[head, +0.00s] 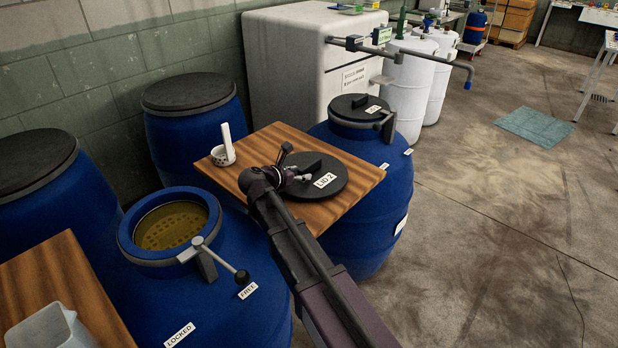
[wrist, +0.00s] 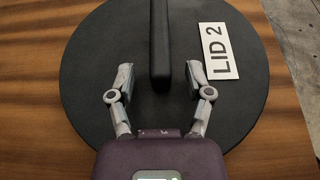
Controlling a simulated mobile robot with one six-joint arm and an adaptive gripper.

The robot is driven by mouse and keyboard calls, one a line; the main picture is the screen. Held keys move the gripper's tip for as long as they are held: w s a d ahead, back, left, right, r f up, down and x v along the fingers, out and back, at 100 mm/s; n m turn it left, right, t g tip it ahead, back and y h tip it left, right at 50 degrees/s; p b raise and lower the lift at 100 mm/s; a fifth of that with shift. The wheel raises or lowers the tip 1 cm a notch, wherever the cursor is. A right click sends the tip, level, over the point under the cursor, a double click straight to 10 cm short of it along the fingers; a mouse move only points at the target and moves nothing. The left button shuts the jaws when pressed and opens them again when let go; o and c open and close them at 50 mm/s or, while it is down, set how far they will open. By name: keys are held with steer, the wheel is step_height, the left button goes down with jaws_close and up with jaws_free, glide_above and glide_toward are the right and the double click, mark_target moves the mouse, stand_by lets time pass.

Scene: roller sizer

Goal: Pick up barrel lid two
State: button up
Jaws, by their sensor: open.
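Barrel lid two (head: 333,184) is a flat black disc with a raised bar handle and a white "LID 2" label. It lies on a wooden board (head: 262,140) between blue barrels. In the wrist view the lid (wrist: 100,95) fills the middle, with its bar handle (wrist: 160,45) running up the centre. My gripper (wrist: 158,82) is open above the lid, one finger on each side of the handle's near end, with gaps on both sides. In the head view my gripper (head: 294,168) hides part of the lid's left side.
An open blue barrel (head: 230,290) with a clamp lever stands at the near left. A closed barrel (head: 365,165) stands right behind the board. A white cup with a brush (head: 223,153) sits on the board's far left.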

steer(key=shift+w+d+f, duration=0.2)
steer(key=shift+w+d, duration=0.05)
steer(key=shift+w, duration=0.1)
stand_by(0.3)
jaws_close()
